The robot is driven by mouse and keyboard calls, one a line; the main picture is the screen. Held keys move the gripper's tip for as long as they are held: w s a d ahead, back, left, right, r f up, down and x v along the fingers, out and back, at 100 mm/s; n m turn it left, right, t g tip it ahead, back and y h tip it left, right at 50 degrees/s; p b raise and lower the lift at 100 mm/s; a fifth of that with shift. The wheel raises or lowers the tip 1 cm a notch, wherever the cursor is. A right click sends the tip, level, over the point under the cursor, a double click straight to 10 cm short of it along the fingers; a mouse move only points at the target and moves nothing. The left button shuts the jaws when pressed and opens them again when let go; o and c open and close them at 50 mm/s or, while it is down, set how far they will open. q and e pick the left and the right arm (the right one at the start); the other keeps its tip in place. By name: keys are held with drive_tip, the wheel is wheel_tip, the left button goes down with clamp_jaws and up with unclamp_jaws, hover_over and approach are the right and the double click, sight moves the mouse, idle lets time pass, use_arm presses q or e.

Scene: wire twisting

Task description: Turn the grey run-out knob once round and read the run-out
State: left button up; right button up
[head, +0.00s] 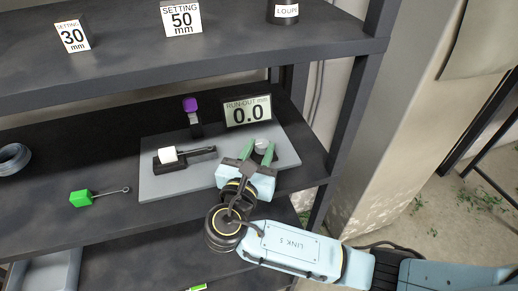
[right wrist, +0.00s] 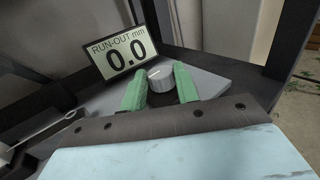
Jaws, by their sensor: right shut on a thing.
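The grey run-out knob (head: 261,147) stands at the right of a grey base plate (head: 290,158) on the middle shelf. It also shows in the right wrist view (right wrist: 161,77), with a pale pointer line on its top. My right gripper (head: 260,151) has its two green fingers on either side of the knob and is shut on it. The run-out display (head: 247,111) stands upright behind the knob and reads 0.0 mm; it reads the same in the right wrist view (right wrist: 121,51). My left gripper is not in view.
A dark fixture with a white cylinder (head: 168,155) and a purple-topped post (head: 190,104) stand on the plate. A green block with a looped rod (head: 80,198) and a wire coil (head: 13,158) lie to the left. A shelf post (head: 350,90) rises at the right.

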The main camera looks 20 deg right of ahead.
drive_tip(key=o, duration=1)
drive_tip(key=b+v, duration=0.2)
drive_tip(key=v, duration=1.1)
drive_tip(key=shift+s, duration=0.15)
